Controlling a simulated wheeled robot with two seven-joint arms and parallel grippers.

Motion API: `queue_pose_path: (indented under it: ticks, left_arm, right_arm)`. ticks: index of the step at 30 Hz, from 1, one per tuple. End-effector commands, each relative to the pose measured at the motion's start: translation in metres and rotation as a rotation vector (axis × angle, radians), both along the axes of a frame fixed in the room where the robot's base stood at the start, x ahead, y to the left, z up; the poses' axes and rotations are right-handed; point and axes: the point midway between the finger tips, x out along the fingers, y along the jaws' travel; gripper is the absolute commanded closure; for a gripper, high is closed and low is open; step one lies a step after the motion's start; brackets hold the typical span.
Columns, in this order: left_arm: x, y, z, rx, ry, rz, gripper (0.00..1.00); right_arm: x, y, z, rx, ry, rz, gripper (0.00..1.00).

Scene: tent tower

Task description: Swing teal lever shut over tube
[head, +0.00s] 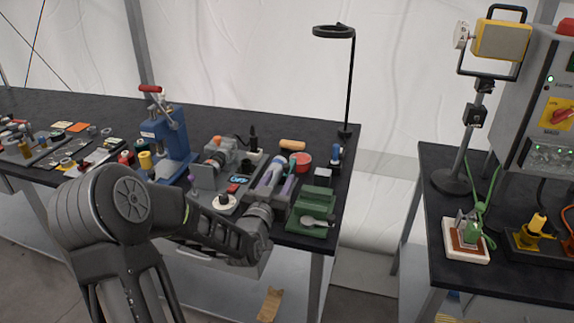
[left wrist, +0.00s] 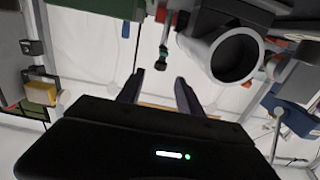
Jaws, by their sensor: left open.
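My left gripper (left wrist: 158,92) is open in the left wrist view, its two dark fingers apart with nothing between them. A wide grey tube-shaped part (left wrist: 235,58) with a dark hollow end is just right of the fingers and apart from them. A thin dark rod with a small teal and red band (left wrist: 163,50) shows beyond the fingertips; I cannot tell whether it is the teal lever. In the head view my left arm reaches over the bench's right part, where its wrist covers part of the gear, and no teal lever is clear. My right gripper is not in view.
The dark bench (head: 325,215) is crowded. A blue press with a red handle (head: 166,130) stands left of my wrist. A green box (head: 312,205) with a spoon is close on the right. A ring lamp (head: 333,31) rises behind. A gap separates the right table (head: 520,275).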

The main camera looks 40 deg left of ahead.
Motion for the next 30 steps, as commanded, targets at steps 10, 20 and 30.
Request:
queue_pose_path:
  ticks: [10, 20, 30]
  left_arm:
    - [0.040, 0.013, 0.002, -0.003, -0.002, -0.001, 0.57]
    - [0.072, 0.024, 0.000, -0.001, 0.000, -0.001, 0.57]
    - [0.072, 0.025, 0.000, 0.000, 0.000, 0.000, 0.64]
  right_arm:
    - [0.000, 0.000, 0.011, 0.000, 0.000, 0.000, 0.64]
    - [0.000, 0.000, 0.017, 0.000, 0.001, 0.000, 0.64]
    - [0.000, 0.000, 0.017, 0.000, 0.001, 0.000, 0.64]
